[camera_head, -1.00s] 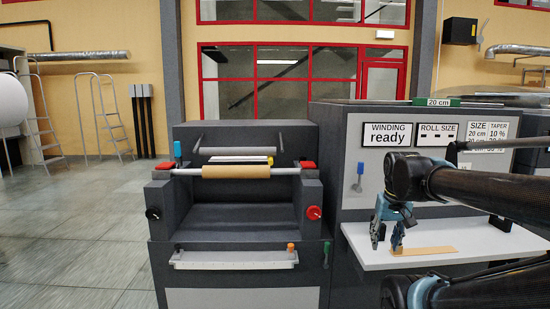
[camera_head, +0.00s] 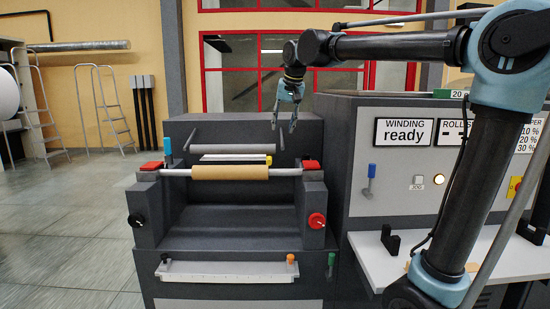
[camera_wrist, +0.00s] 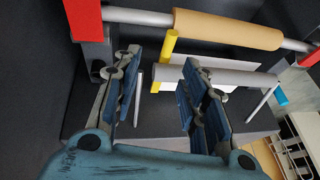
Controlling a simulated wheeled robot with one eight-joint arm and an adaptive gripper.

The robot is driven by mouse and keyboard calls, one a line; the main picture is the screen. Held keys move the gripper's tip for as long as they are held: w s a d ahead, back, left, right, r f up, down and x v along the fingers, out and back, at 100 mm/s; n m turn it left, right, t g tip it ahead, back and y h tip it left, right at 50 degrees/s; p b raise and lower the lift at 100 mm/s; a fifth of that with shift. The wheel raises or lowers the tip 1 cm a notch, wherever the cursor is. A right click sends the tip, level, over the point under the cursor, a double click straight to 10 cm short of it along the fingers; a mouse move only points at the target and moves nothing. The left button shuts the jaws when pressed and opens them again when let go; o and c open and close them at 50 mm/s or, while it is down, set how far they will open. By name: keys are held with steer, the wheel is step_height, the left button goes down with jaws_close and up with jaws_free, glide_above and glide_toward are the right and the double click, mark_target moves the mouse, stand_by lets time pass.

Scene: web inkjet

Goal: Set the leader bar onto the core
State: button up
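The tan core (camera_head: 230,172) sits on a grey shaft across the winder; it also shows at the top of the wrist view (camera_wrist: 228,30). Just behind it, in the head view, is a thin bar with a yellow right end (camera_head: 269,160), along a white sheet. It looks like the leader bar. In the wrist view a yellow piece (camera_wrist: 168,62) appears between my fingers, seemingly beyond them. My gripper (camera_head: 284,125) is open and points down above the right rear of the winder. Its fingers (camera_wrist: 160,68) are spread and hold nothing.
Red blocks (camera_head: 152,166) flank the shaft ends. A grey roller (camera_head: 233,148) lies behind the core, near my fingers in the wrist view. The "WINDING ready" cabinet (camera_head: 362,185) and white shelf (camera_head: 372,262) stand right. Open floor (camera_head: 70,230) lies left.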

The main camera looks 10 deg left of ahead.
steer(key=a, duration=0.3)
glide_toward(269, 158)
steer(key=x, duration=0.8)
steer(key=shift+s+d+f, duration=0.1)
steer(key=shift+f, duration=0.4)
jaws_close()
